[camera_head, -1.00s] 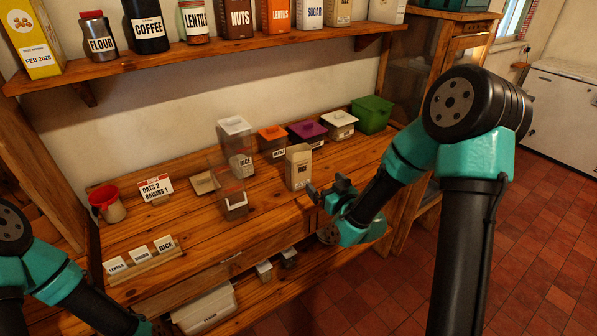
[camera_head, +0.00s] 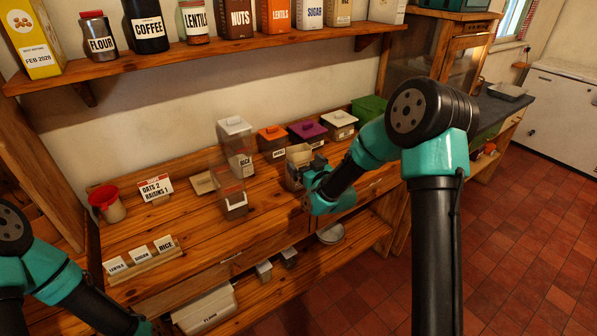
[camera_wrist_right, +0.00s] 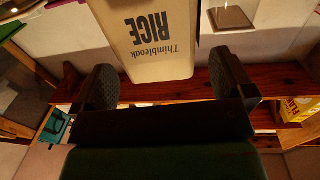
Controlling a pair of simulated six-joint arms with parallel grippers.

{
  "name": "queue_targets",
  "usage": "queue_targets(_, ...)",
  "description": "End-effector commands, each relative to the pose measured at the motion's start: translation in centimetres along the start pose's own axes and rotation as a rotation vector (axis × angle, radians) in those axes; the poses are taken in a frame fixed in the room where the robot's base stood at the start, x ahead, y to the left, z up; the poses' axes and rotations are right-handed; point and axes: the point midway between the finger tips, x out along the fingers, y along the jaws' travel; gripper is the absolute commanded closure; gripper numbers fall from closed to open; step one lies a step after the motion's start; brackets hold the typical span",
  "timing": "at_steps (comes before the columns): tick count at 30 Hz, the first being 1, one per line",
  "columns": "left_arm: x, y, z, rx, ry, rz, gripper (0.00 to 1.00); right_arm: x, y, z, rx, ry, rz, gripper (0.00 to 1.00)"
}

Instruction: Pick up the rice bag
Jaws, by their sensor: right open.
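The rice bag (camera_head: 294,162) is a beige upright pack near the front of the wooden counter, partly covered by my right gripper in the head view. In the right wrist view the bag (camera_wrist_right: 150,40) shows the words "Thimbleoak RICE" and fills the upper middle. My right gripper (camera_head: 309,174) is open at the bag's near right side. In the wrist view its two fingers (camera_wrist_right: 165,78) stand apart on either side of the bag's end, with no visible grip on it. My left arm is at lower left; its gripper is out of frame.
A clear container labelled rice (camera_head: 241,165) and another clear container (camera_head: 234,203) stand left of the bag. A green bin (camera_head: 368,108) is at right.

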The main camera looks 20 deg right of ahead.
Motion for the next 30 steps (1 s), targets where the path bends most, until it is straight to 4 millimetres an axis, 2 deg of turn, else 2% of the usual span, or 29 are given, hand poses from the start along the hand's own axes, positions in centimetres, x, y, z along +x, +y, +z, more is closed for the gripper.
queue_targets(8,0.0,0.0,0.0,0.0,0.0,0.0,0.57,0.8,0.1,0.0,0.0,0.001,0.0,0.0)
queue_targets(18,0.0,0.0,0.0,0.0,0.0,0.0,0.57,4.9,0.2,-0.2,-0.001,0.002,0.0,0.0)
queue_targets(30,0.0,0.0,0.0,0.0,0.0,0.0,0.57,5.1,0.2,-0.2,0.0,0.0,0.0,0.0)
